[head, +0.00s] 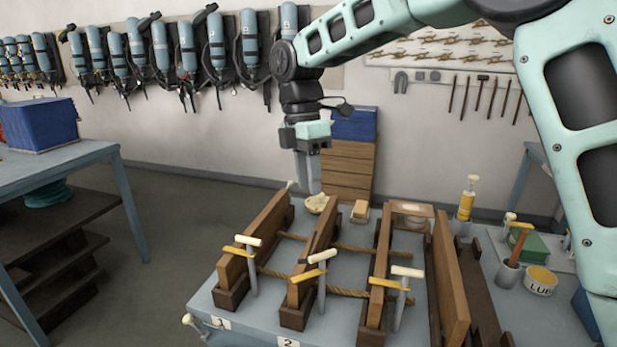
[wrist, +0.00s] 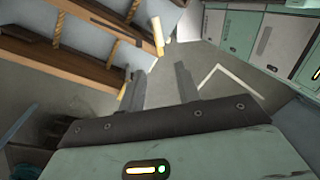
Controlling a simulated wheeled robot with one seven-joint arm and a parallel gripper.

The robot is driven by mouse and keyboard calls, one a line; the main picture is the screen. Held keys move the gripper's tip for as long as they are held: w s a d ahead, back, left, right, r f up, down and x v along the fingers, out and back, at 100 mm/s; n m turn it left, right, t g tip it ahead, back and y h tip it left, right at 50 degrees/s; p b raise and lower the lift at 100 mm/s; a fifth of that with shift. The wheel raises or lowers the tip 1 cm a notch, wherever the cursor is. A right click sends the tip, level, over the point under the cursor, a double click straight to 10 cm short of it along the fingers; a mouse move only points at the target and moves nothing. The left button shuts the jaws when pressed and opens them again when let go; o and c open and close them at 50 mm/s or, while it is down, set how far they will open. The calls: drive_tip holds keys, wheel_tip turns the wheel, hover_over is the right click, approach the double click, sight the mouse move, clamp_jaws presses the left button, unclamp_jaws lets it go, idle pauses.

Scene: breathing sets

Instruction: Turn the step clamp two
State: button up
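Three clamps with pale T-handles, yellow bars and grey posts stand along the wooden beams on the bench. The middle clamp (head: 320,266), by the label 2 (head: 288,342), appears to be step clamp two. The left clamp (head: 248,262) is by label 1, and the right clamp (head: 402,288) stands by the third beam. My gripper (head: 308,190) points down above the far end of the beams, away from all three handles. In the wrist view its fingers (wrist: 160,86) are apart with nothing between them. A pale clamp handle (wrist: 157,36) shows beyond them; which clamp it is I cannot tell.
Ropes (head: 330,290) run between the beams. A beige piece (head: 317,203) lies under my gripper. A yellow bottle (head: 466,200), a mallet in a holder (head: 513,262) and a lube tin (head: 540,280) stand on the right. Open floor (head: 180,220) lies left of the bench.

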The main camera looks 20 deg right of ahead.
sight(323, 253)
drive_tip(key=shift+o, duration=0.3)
drive_tip(key=s+n, duration=0.1)
drive_tip(key=s+d+r+n+t, duration=0.1)
drive_tip(key=shift+s+d+r+t, duration=0.1)
drive_tip(key=shift+s+d+t, duration=0.15)
drive_tip(key=shift+s+t, duration=0.05)
drive_tip(key=shift+n+t, duration=0.3)
drive_tip(key=shift+n, duration=0.1)
drive_tip(key=f+p, duration=0.1)
drive_tip(key=f, duration=1)
drive_tip(key=f+p, duration=0.1)
drive_tip(key=f, duration=0.5)
drive_tip(key=shift+s+d+f+p, duration=0.15)
drive_tip(key=shift+s+d+p, duration=0.1)
drive_tip(key=shift+p, duration=0.1)
